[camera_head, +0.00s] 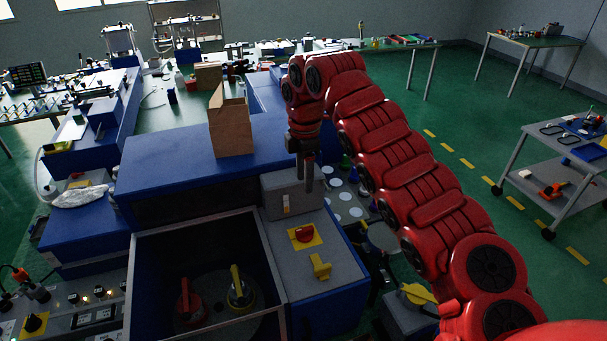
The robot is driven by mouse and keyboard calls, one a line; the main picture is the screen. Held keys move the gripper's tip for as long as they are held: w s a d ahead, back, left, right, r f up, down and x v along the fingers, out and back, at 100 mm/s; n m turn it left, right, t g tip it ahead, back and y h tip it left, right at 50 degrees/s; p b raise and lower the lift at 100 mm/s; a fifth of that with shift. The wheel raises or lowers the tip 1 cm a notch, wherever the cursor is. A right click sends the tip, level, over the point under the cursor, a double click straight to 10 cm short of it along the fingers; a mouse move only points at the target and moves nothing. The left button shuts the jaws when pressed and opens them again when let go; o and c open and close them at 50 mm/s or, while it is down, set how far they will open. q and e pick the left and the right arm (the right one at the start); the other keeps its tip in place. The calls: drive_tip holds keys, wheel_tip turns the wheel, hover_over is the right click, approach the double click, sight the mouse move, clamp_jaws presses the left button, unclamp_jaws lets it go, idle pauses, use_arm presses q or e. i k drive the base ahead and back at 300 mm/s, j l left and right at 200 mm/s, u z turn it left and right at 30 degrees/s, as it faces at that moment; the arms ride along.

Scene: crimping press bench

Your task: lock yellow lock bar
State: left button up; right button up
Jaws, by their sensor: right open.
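My right gripper (304,184) points down, empty, its fingers a small distance apart. It is over or just behind the grey panel box (285,203), which has a small pale switch on its front. An upright yellow bar (237,281) stands on a round dark base inside the open square bin (145,290), next to a red bar (185,297). A yellow block-like handle (320,267) sits on the grey top to the right of the bin. I cannot tell which yellow part is the lock bar. My left gripper is out of view.
A red knob on a yellow plate (304,235) lies between the panel box and the yellow handle. A brown paper bag (231,128) stands on the blue housing (165,165). A yellow-topped part (418,293) is at the lower right near my arm.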

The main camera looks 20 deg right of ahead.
sight(321, 271)
drive_tip(key=k, duration=1)
